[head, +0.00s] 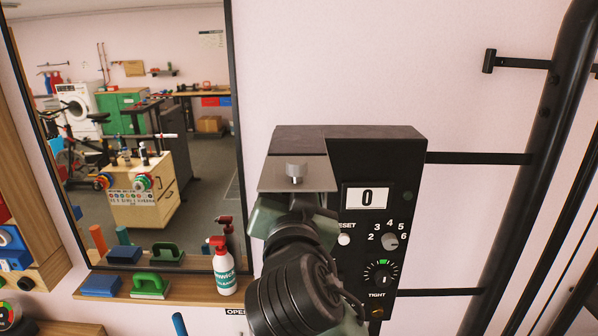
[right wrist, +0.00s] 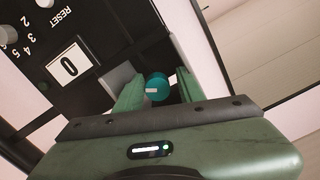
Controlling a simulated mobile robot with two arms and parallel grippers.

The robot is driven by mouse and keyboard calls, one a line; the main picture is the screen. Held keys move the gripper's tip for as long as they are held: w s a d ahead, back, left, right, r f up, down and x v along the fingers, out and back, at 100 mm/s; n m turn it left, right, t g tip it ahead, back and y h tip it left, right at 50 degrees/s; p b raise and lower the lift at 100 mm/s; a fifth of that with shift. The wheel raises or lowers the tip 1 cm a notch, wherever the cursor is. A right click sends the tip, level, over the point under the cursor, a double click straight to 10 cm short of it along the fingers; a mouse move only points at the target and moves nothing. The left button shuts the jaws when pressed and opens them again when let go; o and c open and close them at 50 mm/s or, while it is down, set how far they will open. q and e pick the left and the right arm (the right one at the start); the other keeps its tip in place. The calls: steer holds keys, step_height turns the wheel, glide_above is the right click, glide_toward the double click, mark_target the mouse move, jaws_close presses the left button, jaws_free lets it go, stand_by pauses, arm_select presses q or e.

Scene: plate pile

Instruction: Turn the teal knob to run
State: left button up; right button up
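The teal knob (right wrist: 158,87) shows in the right wrist view, round, with a white mark on its face that lies level in the picture. My right gripper (right wrist: 160,92) has its two green fingers on either side of it, with a gap visible at the right finger; whether the left finger touches it I cannot tell. In the head view my right arm and a grey plate with a metal stud (head: 294,172) hide the knob. The black control panel (head: 410,150) carries a display (head: 367,197) reading 0. My left gripper is not in view.
On the panel are a white reset button (head: 344,240), a numbered selector (head: 390,241) and a dial (head: 381,275) above the word TIGHT. A spray bottle (head: 224,268), a green brush (head: 150,287) and a blue block (head: 101,286) stand on the wooden shelf (head: 185,290) below a mirror. Black bars (head: 470,158) are at right.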

steer(key=shift+s+a+f, duration=0.1)
steer(key=shift+a+f, duration=0.05)
steer(key=shift+f, duration=0.45)
steer(key=shift+s+a+r, duration=0.1)
steer(key=shift+s+a, duration=0.05)
steer(key=shift+s, duration=2.2)
